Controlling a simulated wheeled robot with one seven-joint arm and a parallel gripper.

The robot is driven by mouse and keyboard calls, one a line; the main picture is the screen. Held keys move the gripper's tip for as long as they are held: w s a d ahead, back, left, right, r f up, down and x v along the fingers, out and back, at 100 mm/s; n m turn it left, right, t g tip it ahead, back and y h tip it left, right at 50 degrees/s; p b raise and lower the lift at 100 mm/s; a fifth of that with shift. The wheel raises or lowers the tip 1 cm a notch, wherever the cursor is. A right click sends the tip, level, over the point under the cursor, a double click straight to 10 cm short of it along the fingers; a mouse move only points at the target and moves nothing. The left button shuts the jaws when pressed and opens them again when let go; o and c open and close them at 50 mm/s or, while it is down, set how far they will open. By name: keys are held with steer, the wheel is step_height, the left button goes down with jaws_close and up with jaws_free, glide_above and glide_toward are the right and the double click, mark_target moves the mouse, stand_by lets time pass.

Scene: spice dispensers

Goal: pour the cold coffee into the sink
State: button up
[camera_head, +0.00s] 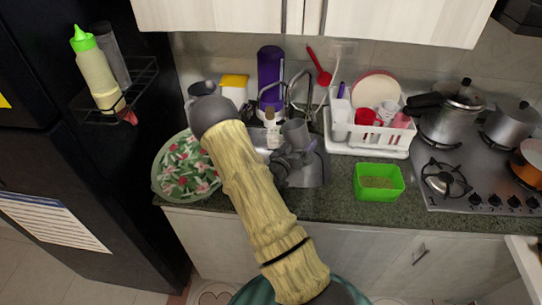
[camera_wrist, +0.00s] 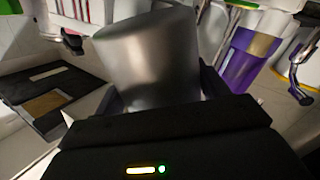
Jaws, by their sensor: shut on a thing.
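A grey metal cup (camera_head: 295,132) is held over the sink area in the head view. It fills the upper middle of the wrist view (camera_wrist: 150,60), where its smooth side faces the camera. My gripper (camera_head: 291,152) is shut on the cup, with its dark fingers on either side of it in the wrist view (camera_wrist: 160,100). The cup looks near upright with a slight tilt. No coffee shows in either view. The metal sink (camera_head: 312,172) is below and around my gripper, and my arm hides much of it.
A faucet (camera_head: 290,88) and a purple bottle (camera_head: 270,75) stand behind the cup. A white dish rack (camera_head: 375,140) is to the right, with a green box (camera_head: 378,182) in front. A stove (camera_head: 450,185) with pots is far right.

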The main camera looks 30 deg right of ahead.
mark_target(300, 140)
steer(key=m+b, duration=0.1)
steer(key=s+m+b, duration=0.1)
steer(key=b, duration=0.1)
steer(key=shift+d+r+m+t, duration=0.1)
steer(key=shift+d+m+t, duration=0.05)
steer(key=shift+m+t, duration=0.15)
steer(key=shift+s+f+m+b, duration=0.1)
steer(key=shift+f+m+b, duration=0.15)
steer(key=shift+m+b, duration=0.55)
steer(key=shift+b, duration=0.55)
steer(key=shift+r+p, duration=1.45)
steer(key=shift+r, duration=1.15)
steer(key=shift+d, duration=0.1)
